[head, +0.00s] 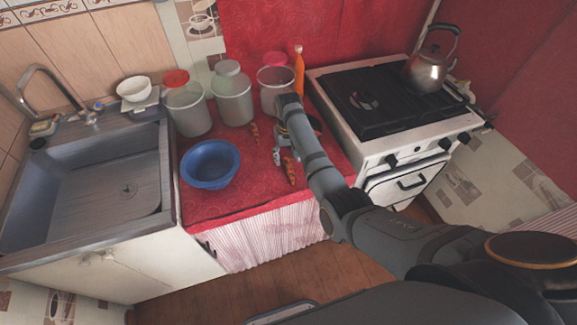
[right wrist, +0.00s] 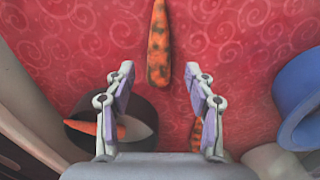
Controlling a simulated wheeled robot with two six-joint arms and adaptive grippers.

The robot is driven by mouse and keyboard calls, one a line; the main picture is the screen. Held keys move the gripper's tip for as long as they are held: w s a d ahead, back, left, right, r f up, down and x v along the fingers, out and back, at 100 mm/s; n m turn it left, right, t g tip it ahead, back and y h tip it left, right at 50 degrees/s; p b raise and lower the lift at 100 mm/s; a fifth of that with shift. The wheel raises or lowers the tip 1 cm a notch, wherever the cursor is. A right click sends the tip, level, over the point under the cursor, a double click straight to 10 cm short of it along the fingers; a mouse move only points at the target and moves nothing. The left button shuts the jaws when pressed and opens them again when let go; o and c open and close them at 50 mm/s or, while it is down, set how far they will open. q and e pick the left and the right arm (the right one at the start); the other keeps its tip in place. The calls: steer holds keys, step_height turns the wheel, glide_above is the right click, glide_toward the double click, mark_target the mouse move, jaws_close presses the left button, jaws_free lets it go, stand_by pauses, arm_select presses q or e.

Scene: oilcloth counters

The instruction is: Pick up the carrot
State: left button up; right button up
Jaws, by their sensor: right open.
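An orange carrot with dark patches (head: 289,170) lies on the red counter, near its right part. In the right wrist view the same carrot (right wrist: 159,45) lies just beyond and between the fingertips, apart from them. My right gripper (head: 280,152) is open and empty, right behind this carrot; its fingers spread wide in the right wrist view (right wrist: 160,76). A second carrot (head: 254,132) lies farther back on the counter, partly hidden behind a finger in the right wrist view (right wrist: 195,132). My left gripper is not in view.
A blue bowl (head: 210,164) stands left of the carrots. A dark round bowl (right wrist: 140,112) holding something orange is beside the gripper. Several jars and an orange bottle (head: 299,70) line the back. The stove (head: 390,150) is right, the sink (head: 90,190) left.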

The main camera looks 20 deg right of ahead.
mark_target(288, 164)
step_height(288, 164, down, 4)
steer(key=shift+d+r, duration=0.1)
jaws_close()
stand_by(0.4)
step_height(288, 164, up, 10)
stand_by(0.4)
